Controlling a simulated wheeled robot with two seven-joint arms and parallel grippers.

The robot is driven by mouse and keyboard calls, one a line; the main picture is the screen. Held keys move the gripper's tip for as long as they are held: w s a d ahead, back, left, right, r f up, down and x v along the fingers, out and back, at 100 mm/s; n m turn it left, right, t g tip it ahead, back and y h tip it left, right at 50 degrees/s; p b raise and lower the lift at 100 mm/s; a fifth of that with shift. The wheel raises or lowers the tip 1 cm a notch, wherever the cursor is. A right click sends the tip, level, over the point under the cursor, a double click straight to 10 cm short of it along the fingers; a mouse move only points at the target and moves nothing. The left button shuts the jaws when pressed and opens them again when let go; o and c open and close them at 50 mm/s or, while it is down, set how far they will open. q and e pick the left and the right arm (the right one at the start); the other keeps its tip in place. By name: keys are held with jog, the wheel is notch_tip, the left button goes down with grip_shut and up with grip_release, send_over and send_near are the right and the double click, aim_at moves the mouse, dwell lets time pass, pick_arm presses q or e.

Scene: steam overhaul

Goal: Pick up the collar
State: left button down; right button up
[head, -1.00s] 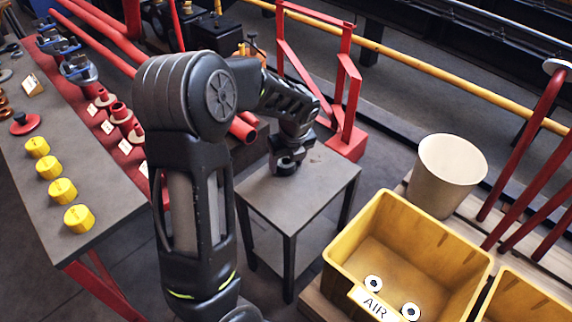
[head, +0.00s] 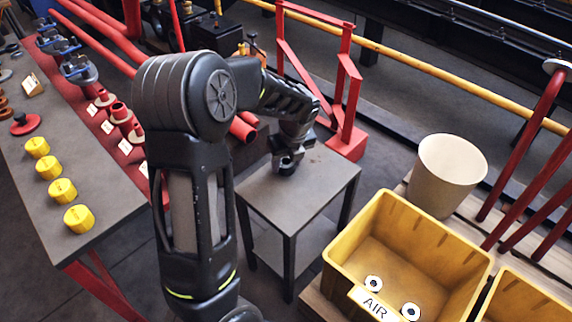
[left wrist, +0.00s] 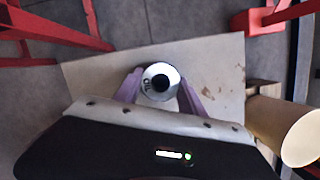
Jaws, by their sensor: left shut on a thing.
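The collar (left wrist: 160,80) shows in the left wrist view as a pale round piece with a dark hole and small dark lettering that I cannot read surely. My left gripper (left wrist: 159,90) has its two purple fingers on either side of it, shut on it. In the head view my left gripper (head: 287,162) points down at the top of a small grey table (head: 315,190). The collar is mostly hidden there by the gripper. I cannot tell whether it touches the table top. My right gripper is not in view.
A yellow bin marked AIR (head: 345,250) holds two white rings with dark holes. A cream bucket (head: 447,175) stands behind it. A red frame (head: 345,120) rises behind the small table. A long bench (head: 110,205) with yellow caps and red parts is at left.

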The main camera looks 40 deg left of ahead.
pick_arm(q)
notch_tip(320, 180, up, 10)
jog(key=p, duration=0.3)
jog(key=shift+p, duration=0.4)
dwell(0.5)
jog(key=d+r+n+g, duration=0.2)
jog(key=d+n, duration=1)
jog(key=d, duration=0.9)
jog(key=shift+s+r+n+g, duration=0.25)
jog(key=shift+s+n+g, duration=0.05)
jog(key=shift+g, duration=0.3)
jog(key=shift+d, duration=0.15)
